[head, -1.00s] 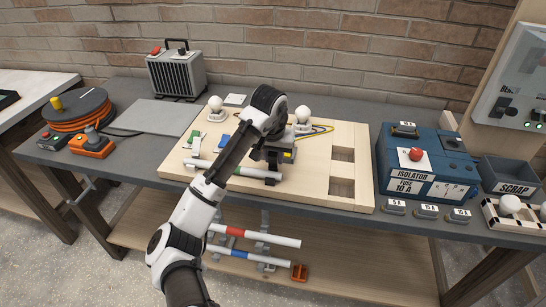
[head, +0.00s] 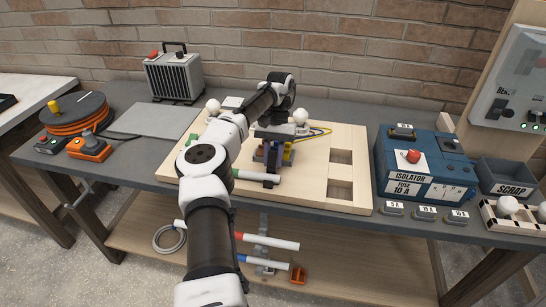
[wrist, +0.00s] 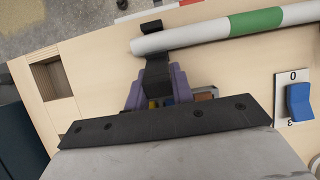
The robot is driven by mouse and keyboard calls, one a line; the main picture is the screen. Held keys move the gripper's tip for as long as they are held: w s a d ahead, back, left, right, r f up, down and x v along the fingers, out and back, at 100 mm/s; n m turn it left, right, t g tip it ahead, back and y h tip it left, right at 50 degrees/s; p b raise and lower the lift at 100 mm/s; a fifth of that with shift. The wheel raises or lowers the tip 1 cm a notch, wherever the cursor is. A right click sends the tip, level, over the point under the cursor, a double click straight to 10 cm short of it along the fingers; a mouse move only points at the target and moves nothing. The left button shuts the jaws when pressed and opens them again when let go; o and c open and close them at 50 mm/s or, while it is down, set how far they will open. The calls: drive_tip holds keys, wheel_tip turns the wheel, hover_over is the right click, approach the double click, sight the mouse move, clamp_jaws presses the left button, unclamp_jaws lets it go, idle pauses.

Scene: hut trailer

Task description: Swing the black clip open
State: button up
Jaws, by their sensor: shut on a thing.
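The black clip (wrist: 156,72) is a dark strap near one end of a white tube with a green band (wrist: 222,30). In the wrist view the tube crosses in front of the clip, and a black end shows past the tube's other side. My gripper (wrist: 157,86) has purple fingers on either side of the clip and is shut on it. In the head view my gripper (head: 270,153) is over the middle of the wooden board, with the clip (head: 268,180) in front of it. My arm hides the tube's left part. The clip's hinge is hidden.
The wooden board (head: 315,180) has square recesses at right. A blue rocker switch (wrist: 298,98) lies near my gripper. White bulbs and yellow and blue wires are behind it. A blue isolator box (head: 428,165) stands right, a heater (head: 175,77) back left.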

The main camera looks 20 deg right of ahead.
drive_tip(key=shift+f, duration=0.2)
idle(0.5)
drive_tip(key=o, duration=1)
drive_tip(key=shift+r, duration=0.1)
